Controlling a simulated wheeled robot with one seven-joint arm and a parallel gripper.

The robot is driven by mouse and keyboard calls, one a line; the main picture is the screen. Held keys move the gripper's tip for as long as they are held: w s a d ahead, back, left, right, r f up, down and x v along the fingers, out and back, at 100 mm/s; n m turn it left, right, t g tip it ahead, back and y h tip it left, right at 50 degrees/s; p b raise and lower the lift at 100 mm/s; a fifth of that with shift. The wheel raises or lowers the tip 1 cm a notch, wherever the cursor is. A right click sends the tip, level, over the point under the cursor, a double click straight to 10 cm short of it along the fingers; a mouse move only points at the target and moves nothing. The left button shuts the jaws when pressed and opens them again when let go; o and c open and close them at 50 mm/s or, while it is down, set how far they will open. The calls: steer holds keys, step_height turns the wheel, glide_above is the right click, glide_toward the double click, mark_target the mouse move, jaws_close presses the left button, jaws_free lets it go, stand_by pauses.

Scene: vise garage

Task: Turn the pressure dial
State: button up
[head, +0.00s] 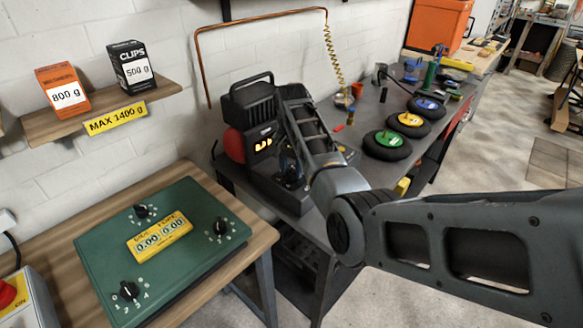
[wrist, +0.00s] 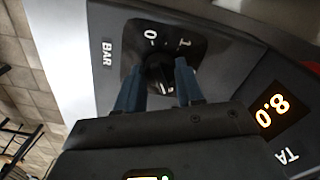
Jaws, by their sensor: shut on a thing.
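The pressure dial (wrist: 158,72) is a black knob on a dark square plate with white 0 and 1 marks, beside the label BAR. My gripper (wrist: 160,84) has its two blue fingers on either side of the knob, shut on it. An orange lit display (wrist: 270,110) shows digits at the right of the wrist view. In the head view, the black compressor (head: 255,125) with a red tank stands on the grey bench, and my arm reaches to its front. The dial is hidden there behind my arm.
A green panel (head: 105,255) with several knobs and a yellow display lies on the wooden table at left. A shelf (head: 75,120) above holds two boxes. A copper pipe (head: 197,60) runs along the wall.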

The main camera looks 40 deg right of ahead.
mark_target(292, 168)
stand_by(0.3)
steer(key=o, duration=1)
steer(key=shift+r, duration=0.1)
step_height(292, 168, up, 8)
steer(key=shift+f+b, duration=0.15)
steer(key=shift+b, duration=0.4)
steer(key=shift+f, duration=0.1)
